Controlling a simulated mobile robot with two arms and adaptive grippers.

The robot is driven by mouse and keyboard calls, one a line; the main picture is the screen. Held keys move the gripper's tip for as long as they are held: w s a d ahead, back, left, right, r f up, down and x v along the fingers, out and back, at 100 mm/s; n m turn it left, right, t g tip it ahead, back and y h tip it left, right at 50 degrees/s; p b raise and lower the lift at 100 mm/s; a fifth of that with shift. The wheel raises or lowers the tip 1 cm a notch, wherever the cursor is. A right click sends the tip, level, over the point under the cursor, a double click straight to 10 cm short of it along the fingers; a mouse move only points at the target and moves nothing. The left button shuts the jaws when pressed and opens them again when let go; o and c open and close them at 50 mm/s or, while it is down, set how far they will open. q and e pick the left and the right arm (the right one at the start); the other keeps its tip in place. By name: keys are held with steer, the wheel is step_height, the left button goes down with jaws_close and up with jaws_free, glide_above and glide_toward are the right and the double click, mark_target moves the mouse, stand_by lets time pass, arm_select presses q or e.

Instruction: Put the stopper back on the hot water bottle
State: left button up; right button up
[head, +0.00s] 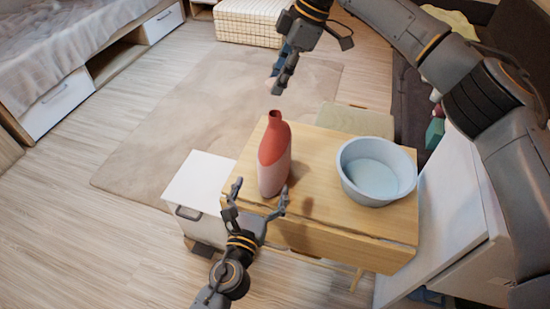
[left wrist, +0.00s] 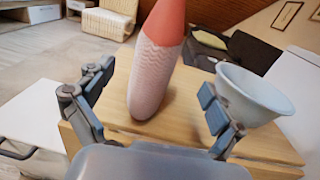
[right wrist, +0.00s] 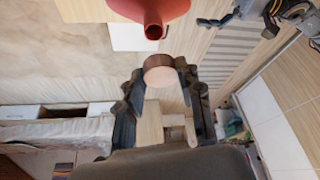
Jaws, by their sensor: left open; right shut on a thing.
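The hot water bottle (head: 274,160), red on top and pinkish and ribbed below, stands upright on the wooden table (head: 320,185). Its open neck points up in the head view; the dark mouth also shows in the right wrist view (right wrist: 153,31). My left gripper (head: 261,194) is open at the near side of the bottle, which shows beyond and between its fingers in the left wrist view (left wrist: 155,85). My right gripper (right wrist: 160,85) is shut on the round brown stopper (right wrist: 160,71), held apart from the mouth, above and beyond the bottle.
A pale blue basin (head: 376,170) stands on the table right of the bottle. A white cabinet (head: 201,184) stands left of the table. A beige rug (head: 190,120) lies behind, and a dark sofa (head: 408,95) is at the right.

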arm_select(q)
steer(key=shift+w, duration=0.1)
steer(key=x, duration=1.2)
steer(key=c, duration=1.8)
arm_select(e)
glide_above(275, 113)
steer(key=d, duration=0.1)
steer(key=shift+f, duration=2.45)
steer(key=shift+f, duration=0.15)
steer(key=shift+f, duration=0.75)
steer(key=shift+f, duration=0.55)
